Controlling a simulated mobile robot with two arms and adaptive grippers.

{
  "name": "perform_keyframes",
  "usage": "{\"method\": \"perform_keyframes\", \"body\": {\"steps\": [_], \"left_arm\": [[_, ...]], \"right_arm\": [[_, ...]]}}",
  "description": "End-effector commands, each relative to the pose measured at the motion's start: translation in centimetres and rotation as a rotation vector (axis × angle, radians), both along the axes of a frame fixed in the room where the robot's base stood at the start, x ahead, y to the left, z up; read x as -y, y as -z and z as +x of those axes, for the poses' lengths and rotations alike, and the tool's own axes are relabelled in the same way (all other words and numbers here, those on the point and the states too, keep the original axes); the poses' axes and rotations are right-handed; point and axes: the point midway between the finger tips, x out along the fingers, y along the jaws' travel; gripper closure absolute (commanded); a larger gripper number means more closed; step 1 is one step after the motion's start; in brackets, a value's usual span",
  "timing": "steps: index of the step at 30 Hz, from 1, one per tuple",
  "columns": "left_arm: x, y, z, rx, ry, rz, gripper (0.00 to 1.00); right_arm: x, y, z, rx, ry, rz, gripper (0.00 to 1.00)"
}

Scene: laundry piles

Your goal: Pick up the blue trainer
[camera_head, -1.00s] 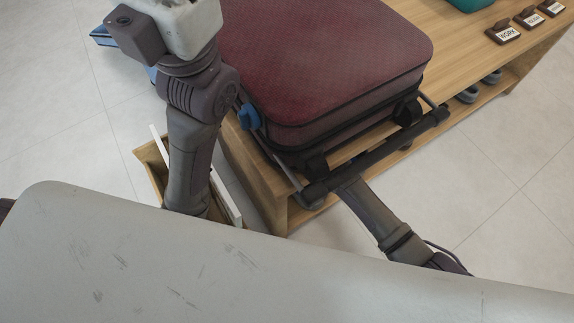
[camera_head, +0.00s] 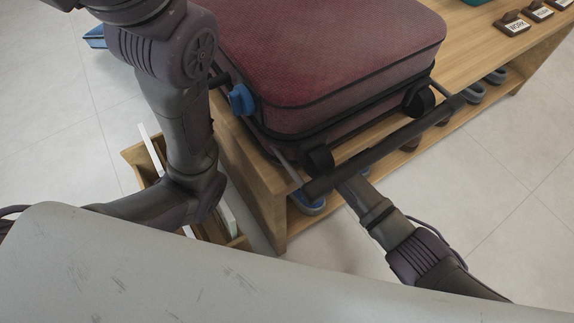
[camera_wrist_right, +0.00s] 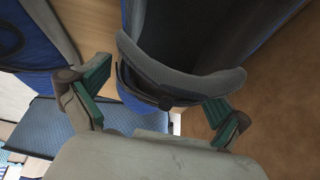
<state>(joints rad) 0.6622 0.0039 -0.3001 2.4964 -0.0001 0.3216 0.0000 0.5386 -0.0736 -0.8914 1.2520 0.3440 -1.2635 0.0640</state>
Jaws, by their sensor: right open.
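A blue trainer with a grey padded collar (camera_wrist_right: 180,80) fills the middle of the right wrist view, its heel facing my right gripper (camera_wrist_right: 157,92). The gripper is open, its green-padded fingers to either side of the heel; I cannot tell whether they touch it. In the head view a blue and grey shoe (camera_head: 308,204) shows at the near end of the bench's lower shelf, partly covered by the suitcase handle. My right arm reaches in under that handle, and its gripper is hidden there.
A dark red suitcase (camera_head: 330,50) lies on the wooden bench (camera_head: 262,205), its dark handle (camera_head: 385,147) jutting over the front edge. More shoes (camera_head: 473,93) stand along the shelf. Another blue item (camera_wrist_right: 25,45) is left of the fingers. An open wooden box (camera_head: 136,153) stands at left.

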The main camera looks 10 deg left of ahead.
Motion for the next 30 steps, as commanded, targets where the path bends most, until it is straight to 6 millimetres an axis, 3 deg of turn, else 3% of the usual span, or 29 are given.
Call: {"method": "perform_keyframes", "body": {"steps": [2, 15, 30], "left_arm": [[0.0, -0.03, 0.01, -0.001, 0.0, 0.0, 0.57], [0.02, -0.02, 0.02, 0.0, 0.0, 0.0, 0.57], [-0.07, -0.42, 0.45, -0.012, 0.003, -0.003, 0.57]], "right_arm": [[-0.01, -0.04, -0.01, 0.0, 0.0, 0.0, 0.0], [-0.05, -0.1, 0.0, 0.001, -0.001, 0.002, 0.7], [0.22, -0.73, 0.05, 0.001, 0.001, 0.002, 0.7]]}}
